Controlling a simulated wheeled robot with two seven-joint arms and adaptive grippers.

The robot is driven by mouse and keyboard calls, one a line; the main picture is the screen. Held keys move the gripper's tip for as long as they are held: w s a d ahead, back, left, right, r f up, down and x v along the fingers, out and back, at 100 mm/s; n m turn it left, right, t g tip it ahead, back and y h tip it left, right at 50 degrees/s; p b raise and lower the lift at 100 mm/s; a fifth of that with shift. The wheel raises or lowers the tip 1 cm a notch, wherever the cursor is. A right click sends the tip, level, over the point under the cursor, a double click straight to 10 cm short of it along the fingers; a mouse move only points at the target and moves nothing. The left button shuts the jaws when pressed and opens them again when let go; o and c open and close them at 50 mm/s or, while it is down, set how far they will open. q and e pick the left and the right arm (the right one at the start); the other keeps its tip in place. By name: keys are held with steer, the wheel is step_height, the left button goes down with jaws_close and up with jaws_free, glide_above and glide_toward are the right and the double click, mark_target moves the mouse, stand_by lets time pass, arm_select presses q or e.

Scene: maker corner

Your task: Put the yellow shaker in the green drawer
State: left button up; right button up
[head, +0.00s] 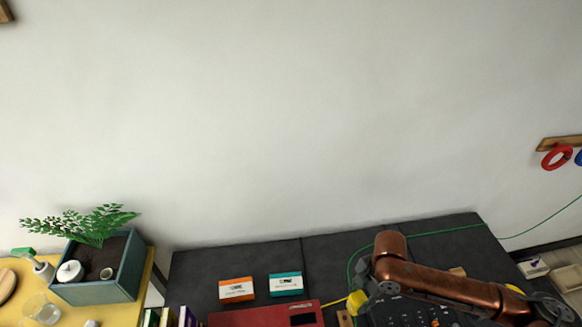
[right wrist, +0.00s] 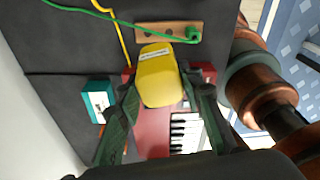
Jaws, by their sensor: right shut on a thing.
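The yellow shaker (right wrist: 158,80) is between the fingers of my right gripper (right wrist: 162,90) in the right wrist view, with a pale label on it. The gripper is shut on it, above the dark table. In the head view a yellow patch of the shaker (head: 357,301) shows beside my right gripper (head: 361,288), at the lower right. My left gripper is out of view. No green drawer shows in either view.
The dark table (head: 205,268) carries an orange box (head: 236,289), a teal box (head: 286,284) and a red keyboard (head: 262,316). A wooden block (right wrist: 168,32) and a green cable (right wrist: 100,14) lie near the shaker. A planter (head: 125,275) stands left on a yellow surface.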

steer(key=w+r+m+t+h+b, duration=0.1)
steer(key=w+r+m, duration=0.8)
steer(key=m, duration=1.3)
steer(key=shift+w+d+r+t+h, duration=0.15)
steer(key=shift+w+r+t+h, duration=0.2)
steer(key=shift+w+t, duration=0.25)
steer(key=shift+d, duration=0.1)
